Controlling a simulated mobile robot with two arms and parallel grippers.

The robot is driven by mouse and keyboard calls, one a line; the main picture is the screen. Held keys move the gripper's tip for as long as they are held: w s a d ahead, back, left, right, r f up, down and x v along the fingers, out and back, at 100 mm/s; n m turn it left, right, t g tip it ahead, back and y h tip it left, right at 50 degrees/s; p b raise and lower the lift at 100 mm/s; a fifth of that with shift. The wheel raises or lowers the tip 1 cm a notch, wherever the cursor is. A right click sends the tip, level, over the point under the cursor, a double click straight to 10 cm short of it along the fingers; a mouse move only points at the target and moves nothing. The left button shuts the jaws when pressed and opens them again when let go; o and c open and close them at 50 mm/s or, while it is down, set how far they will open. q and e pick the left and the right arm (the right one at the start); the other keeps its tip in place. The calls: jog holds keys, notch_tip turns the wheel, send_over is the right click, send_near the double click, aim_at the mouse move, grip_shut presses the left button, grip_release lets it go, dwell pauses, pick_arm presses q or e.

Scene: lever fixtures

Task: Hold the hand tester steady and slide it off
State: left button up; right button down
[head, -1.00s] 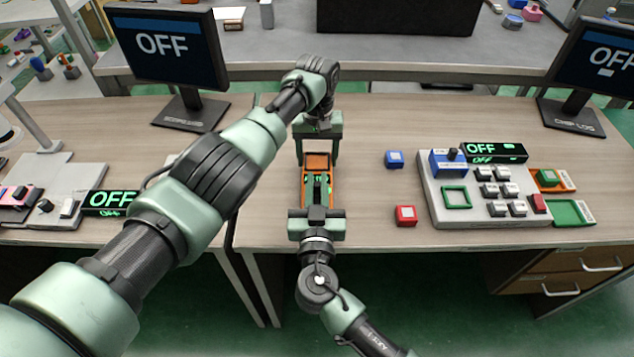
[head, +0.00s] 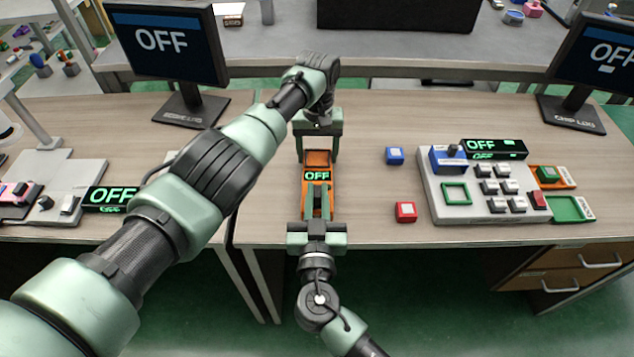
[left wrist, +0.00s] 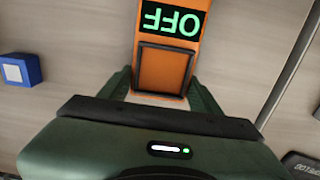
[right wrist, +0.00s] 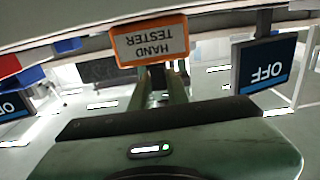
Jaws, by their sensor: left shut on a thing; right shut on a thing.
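The orange hand tester (head: 326,165) lies lengthwise on the table in the head view. Its display (head: 317,176) reads OFF in green, and OFF also shows upside down in the left wrist view (left wrist: 170,20). My left gripper (head: 318,154) is shut on the tester's far end, one finger on each side. My right gripper (head: 317,213) is at the near end, shut on the tester's slider, which the fingers mostly hide. In the right wrist view the framed HAND TESTER label (right wrist: 150,40) sits upside down just beyond the right fingers.
A blue cube (head: 394,156) and a red cube (head: 405,212) stand right of the tester. A grey keypad panel (head: 435,205) is farther right. A fixture with another OFF display (head: 110,197) is at left. Monitors (head: 168,45) stand behind. Bare table separates these from the tester.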

pick_arm(q)
jog(key=shift+w+a, duration=0.1)
jog(key=shift+w, duration=0.05)
pick_arm(e)
jog(key=shift+s+a, duration=0.1)
jog(key=shift+s, duration=0.1)
jog(key=c, duration=1.4)
grip_release()
jog(key=shift+o, duration=0.2)
jog(key=shift+w, duration=0.1)
jog(key=s, duration=1.2)
